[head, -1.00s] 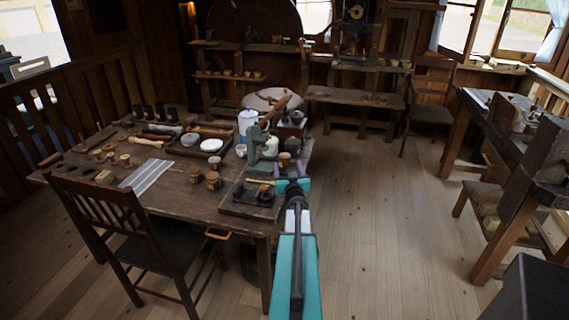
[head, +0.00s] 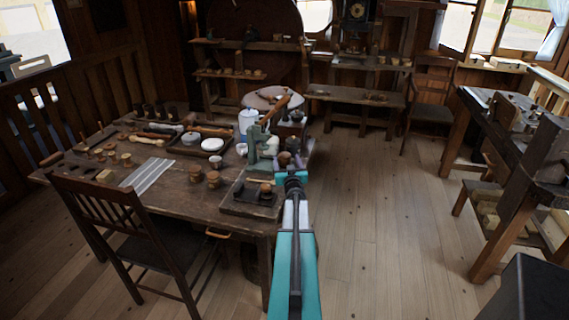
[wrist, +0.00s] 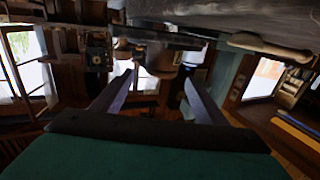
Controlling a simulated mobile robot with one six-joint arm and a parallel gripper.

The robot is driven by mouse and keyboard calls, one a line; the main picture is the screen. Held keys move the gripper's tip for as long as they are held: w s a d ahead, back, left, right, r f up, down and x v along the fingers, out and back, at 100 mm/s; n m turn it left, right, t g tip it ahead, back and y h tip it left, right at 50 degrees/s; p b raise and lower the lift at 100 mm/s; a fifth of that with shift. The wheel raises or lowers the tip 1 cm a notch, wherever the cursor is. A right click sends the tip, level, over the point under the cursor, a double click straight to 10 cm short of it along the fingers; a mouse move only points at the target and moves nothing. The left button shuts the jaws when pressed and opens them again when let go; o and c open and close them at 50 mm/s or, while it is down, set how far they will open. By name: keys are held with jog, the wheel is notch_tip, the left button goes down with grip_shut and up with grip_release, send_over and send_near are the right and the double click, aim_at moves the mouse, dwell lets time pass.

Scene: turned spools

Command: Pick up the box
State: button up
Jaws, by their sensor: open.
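My gripper (head: 291,160) is at the right edge of the workbench (head: 175,207), beside a green-grey bench tool (head: 259,145). In the wrist view my gripper (wrist: 157,88) is open, with two spread fingers and nothing held between them. A dark rounded object (wrist: 162,58) shows beyond and between the fingertips; I cannot tell what it is. No thing is clearly the box. A small pale block (head: 105,177), box-like in shape, lies at the left of the bench, far from my gripper.
A dark tray (head: 236,207) with small turned pieces sits at the bench's near right corner. Turned pots (head: 214,179), a white canister (head: 247,120) and a white dish (head: 212,144) stand nearby. A chair (head: 130,235) is in front.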

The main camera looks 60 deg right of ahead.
aim_at(285, 155)
jog(key=shift+d, duration=0.1)
jog(key=shift+p+x, duration=1)
jog(key=shift+x, duration=1.5)
jog(key=shift+c, duration=0.3)
jog(key=c, duration=1.2)
jog(key=shift+r, duration=0.15)
jog(key=shift+r+b, duration=0.4)
jog(key=shift+r, duration=1.1)
jog(key=r+b+v, duration=0.1)
jog(key=b+v, duration=0.1)
jog(key=v, duration=1.4)
jog(key=shift+r, duration=0.35)
jog(key=shift+w, duration=0.1)
